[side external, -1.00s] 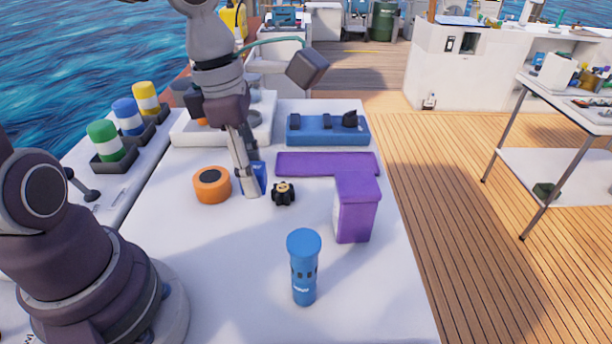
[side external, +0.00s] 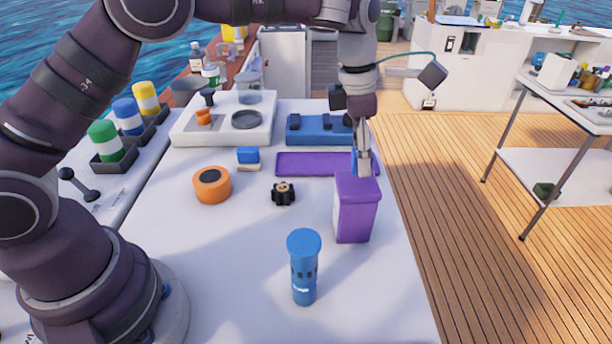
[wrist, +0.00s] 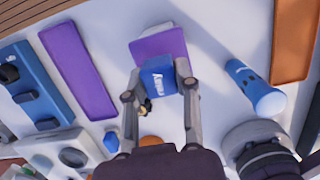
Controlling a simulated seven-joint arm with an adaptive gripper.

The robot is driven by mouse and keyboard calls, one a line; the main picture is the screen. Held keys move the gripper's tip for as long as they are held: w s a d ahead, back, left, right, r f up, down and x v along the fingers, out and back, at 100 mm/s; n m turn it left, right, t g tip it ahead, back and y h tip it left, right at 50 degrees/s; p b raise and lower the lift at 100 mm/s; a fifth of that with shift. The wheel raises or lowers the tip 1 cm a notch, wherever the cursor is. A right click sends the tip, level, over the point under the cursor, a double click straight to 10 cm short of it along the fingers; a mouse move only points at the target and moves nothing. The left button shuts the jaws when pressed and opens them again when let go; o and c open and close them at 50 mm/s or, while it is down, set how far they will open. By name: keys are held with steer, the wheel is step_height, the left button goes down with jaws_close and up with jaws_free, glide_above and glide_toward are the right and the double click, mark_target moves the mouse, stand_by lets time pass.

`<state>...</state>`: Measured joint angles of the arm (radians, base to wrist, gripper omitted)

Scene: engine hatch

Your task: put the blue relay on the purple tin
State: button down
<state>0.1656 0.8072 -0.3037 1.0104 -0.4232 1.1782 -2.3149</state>
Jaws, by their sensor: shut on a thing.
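The blue relay (wrist: 157,82) is a small blue block with white lettering, held between the two fingers of my gripper (wrist: 160,90) in the wrist view. In the side view my gripper (side external: 362,172) points down at the top of the purple tin (side external: 356,212), and a sliver of the relay (side external: 355,160) shows beside the fingers. The tin is upright and box-shaped; its top (wrist: 160,46) lies just beyond the relay in the wrist view. I cannot tell whether the relay touches the tin.
A blue cylinder (side external: 304,268) stands in front of the tin. An orange roll (side external: 211,185), a black knob (side external: 283,194) and a blue-and-white block (side external: 248,158) are to the left. A flat purple strip (side external: 310,163) and a blue tray (side external: 306,131) lie behind.

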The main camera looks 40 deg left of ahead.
steer(key=shift+f, duration=0.95)
steer(key=shift+f, duration=0.1)
steer(key=shift+f, duration=0.15)
steer(key=c, duration=0.8)
jaws_free()
